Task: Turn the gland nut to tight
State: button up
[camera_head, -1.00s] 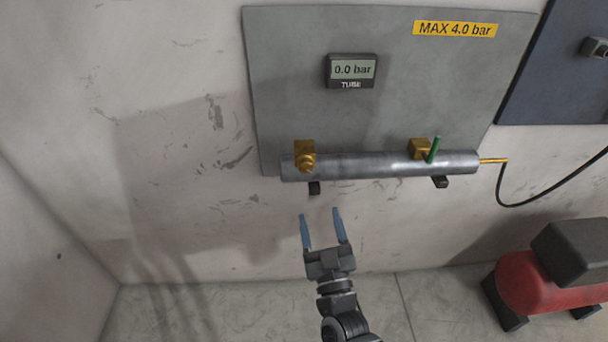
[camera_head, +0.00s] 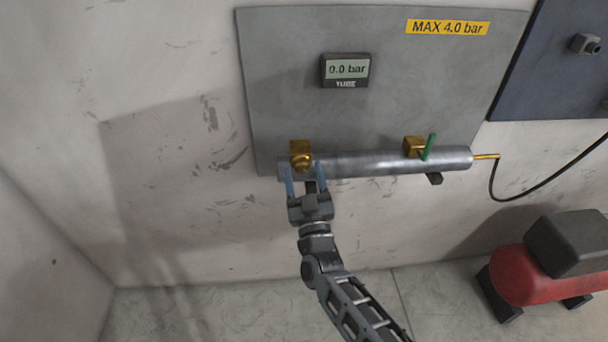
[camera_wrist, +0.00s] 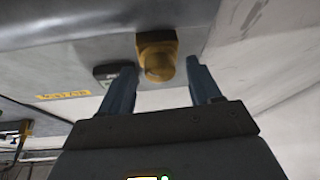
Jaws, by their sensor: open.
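The brass gland nut (camera_head: 301,162) sits on a square brass block (camera_head: 300,147) at the left end of the grey metal tube (camera_head: 380,163). In the wrist view the rounded nut (camera_wrist: 158,66) shows between and beyond my fingers, with the block (camera_wrist: 156,40) behind it. My gripper (camera_head: 305,172) is open, its blue fingers pointing up at the tube's left end, one on each side just below the nut. I see no clear contact with the nut. In the wrist view my gripper (camera_wrist: 163,80) has empty space between its fingers.
A gauge (camera_head: 346,70) reading 0.0 bar and a yellow MAX 4.0 bar label (camera_head: 447,28) are on the panel (camera_head: 290,50). A green-handled valve (camera_head: 429,147) is on the tube's right. A red compressor (camera_head: 520,275) stands lower right. The wall left of the panel is clear.

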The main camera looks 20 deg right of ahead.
jog(key=c, duration=1)
jog(key=shift+c, duration=0.2)
jog(key=shift+a+m, duration=0.1)
jog(key=shift+m, duration=0.2)
jog(key=m+h+b, duration=0.1)
jog(key=m, duration=0.1)
jog(key=shift+a+f+m+h, duration=0.1)
jog(key=shift+m+h, duration=0.2)
jog(key=m+g+h+b, duration=0.1)
jog(key=m+h, duration=0.1)
jog(key=m, duration=0.2)
jog(key=shift+w+a, duration=0.1)
jog(key=m+h, duration=0.1)
jog(key=m, duration=0.1)
jog(key=m+g+h, duration=0.1)
jog(key=m, duration=0.2)
jog(key=shift+a+g, duration=0.1)
jog(key=shift+g, duration=0.2)
jog(key=shift+r+m+g+h, duration=0.15)
jog(key=shift+m+g+h, duration=0.3)
jog(key=shift+m, duration=0.85)
jog(key=shift+r+m+g+h, duration=0.1)
jog(key=shift+m+g+h, duration=0.3)
jog(key=shift+m, duration=0.9)
jog(key=shift+g, duration=0.35)
